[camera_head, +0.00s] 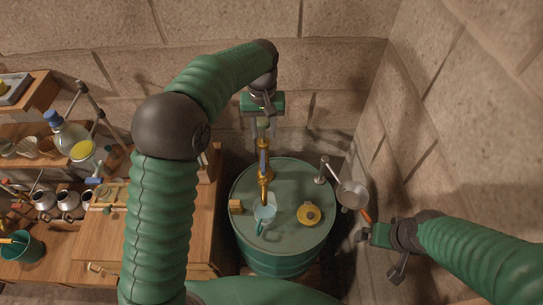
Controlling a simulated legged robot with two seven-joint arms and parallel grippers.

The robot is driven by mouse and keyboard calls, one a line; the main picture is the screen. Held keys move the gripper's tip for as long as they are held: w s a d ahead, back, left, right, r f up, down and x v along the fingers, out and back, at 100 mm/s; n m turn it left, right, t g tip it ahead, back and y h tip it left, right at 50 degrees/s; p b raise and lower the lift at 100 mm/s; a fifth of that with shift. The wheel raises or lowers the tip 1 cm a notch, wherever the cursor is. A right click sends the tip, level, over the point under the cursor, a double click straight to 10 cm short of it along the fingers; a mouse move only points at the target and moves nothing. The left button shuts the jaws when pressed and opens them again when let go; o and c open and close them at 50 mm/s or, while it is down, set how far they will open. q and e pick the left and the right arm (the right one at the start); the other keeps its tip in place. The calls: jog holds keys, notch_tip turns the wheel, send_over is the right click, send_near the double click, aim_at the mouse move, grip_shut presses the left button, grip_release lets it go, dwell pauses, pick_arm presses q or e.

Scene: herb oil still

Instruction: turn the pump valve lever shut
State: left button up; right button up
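The brass pump valve (265,184) stands on the green drum (285,260) in the middle of the view. Its dark blue lever (263,160) points back toward the wall, in line with the spout. My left gripper (262,128) is at the far end of the lever, fingers apart on either side of it. I cannot tell whether they touch it. A clear mug (264,215) with a teal handle is on the drum under the spout. My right gripper (366,232) is right of the drum, at the orange handle (366,215) of a metal pan (352,194), and appears closed on it.
A yellow cap (309,214) and a small wooden block (236,207) are on the drum top. A grey bent pipe (322,172) rises at its right edge. A wooden bench (95,235) with jugs and bottles is at left. Stone walls close in behind and right.

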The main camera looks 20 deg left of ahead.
pick_arm(q)
jog(key=p, duration=0.2)
send_over(263, 160)
jog(key=f, duration=0.9)
jog(key=shift+a+f, duration=0.2)
jog(key=shift+a, duration=0.05)
jog(key=f, duration=0.1)
jog(key=f+p, duration=0.1)
jog(key=f, duration=0.3)
jog(key=shift+d+p, duration=0.35)
jog(key=shift+s+d+f, duration=0.1)
jog(key=shift+d+f, duration=0.1)
jog(key=shift+f, duration=0.35)
jog(key=shift+a+f, duration=0.1)
jog(key=shift+a, duration=0.1)
jog(key=shift+c, duration=0.5)
jog(key=shift+a, duration=0.2)
jog(key=c, duration=0.5)
grip_shut()
jog(key=shift+d, duration=0.15)
pick_arm(e)
jog(key=r, duration=0.2)
jog(key=a+r, duration=0.1)
jog(key=r, duration=0.1)
jog(key=shift+w, duration=0.35)
jog(key=shift+d, duration=0.1)
